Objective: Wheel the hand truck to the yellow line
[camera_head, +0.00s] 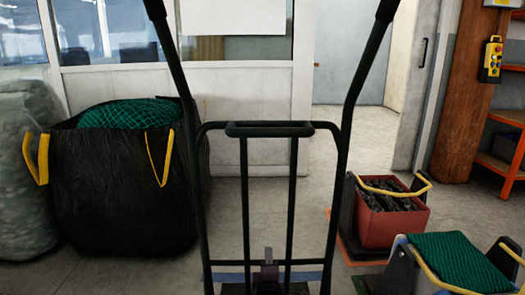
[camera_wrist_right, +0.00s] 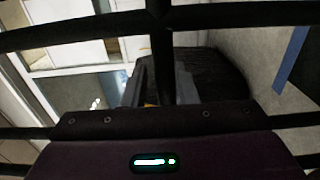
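The hand truck (camera_head: 270,130) stands close in front of me in the head view. It has a dark tubular frame, two tall side tubes and an upper crossbar; its wheels are out of view. My right gripper (camera_head: 268,258) is low, between the frame's inner uprights, near the lower crossbar. In the right wrist view its two fingers (camera_wrist_right: 162,88) are spread apart, and dark frame tubes (camera_wrist_right: 160,45) cross close by. I cannot tell whether they touch a tube. My left gripper is not in view. No yellow line shows.
A black bag (camera_head: 120,195) with yellow straps and green net stands left. A red crate (camera_head: 395,228) and a bin with green net (camera_head: 455,258) stand right. A blue floor stripe (camera_head: 228,277) crosses behind the frame. Open floor (camera_head: 350,130) leads through a doorway.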

